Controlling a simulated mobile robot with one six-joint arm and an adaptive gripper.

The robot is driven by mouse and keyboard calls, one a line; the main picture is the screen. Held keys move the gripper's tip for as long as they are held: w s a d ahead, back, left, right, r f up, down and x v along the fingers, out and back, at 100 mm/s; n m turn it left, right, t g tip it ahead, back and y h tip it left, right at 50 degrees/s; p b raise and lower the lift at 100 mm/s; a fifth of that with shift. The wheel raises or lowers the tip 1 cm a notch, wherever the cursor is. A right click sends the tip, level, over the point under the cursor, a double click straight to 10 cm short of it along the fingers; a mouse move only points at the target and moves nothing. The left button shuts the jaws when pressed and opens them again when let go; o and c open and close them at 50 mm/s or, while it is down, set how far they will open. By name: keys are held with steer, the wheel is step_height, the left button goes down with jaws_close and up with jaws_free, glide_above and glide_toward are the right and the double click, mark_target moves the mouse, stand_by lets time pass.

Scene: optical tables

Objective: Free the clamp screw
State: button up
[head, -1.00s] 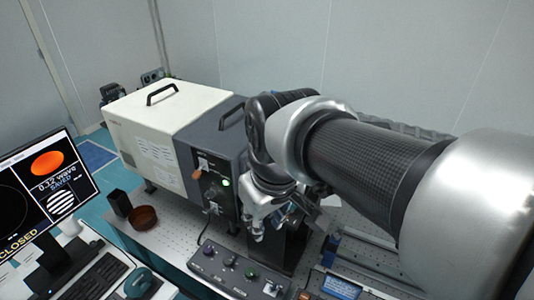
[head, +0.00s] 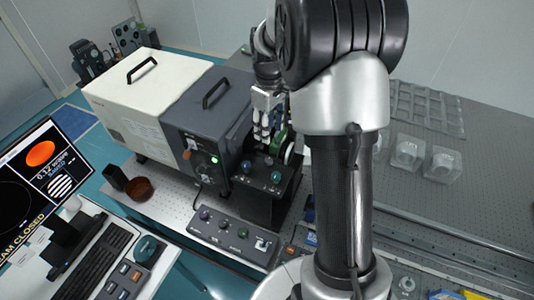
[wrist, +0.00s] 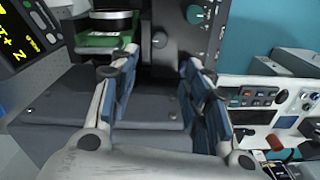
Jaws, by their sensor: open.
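My gripper (head: 261,133) hangs above a black mount (head: 268,205) beside the grey instrument. In the wrist view my gripper (wrist: 160,68) is open, with a gap between its two blue-padded fingers and nothing held. Beyond the gap a small dark round knob (wrist: 159,40) sits on a black upright face; I cannot tell if it is the clamp screw. A green-edged part (wrist: 104,38) lies left of it, partly hidden by the left finger; a green part (head: 281,141) also shows in the head view.
The grey and white instrument (head: 125,100) stands left of my gripper. A control box (head: 234,237) with knobs lies in front of the mount. A brown bowl (head: 138,189) is at left. Clear boxes (head: 441,165) stand on the perforated table at right.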

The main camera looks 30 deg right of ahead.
mark_target(268, 160)
step_height(268, 160, down, 14)
steer(key=shift+r, duration=0.1)
stand_by(0.4)
jaws_close()
stand_by(0.4)
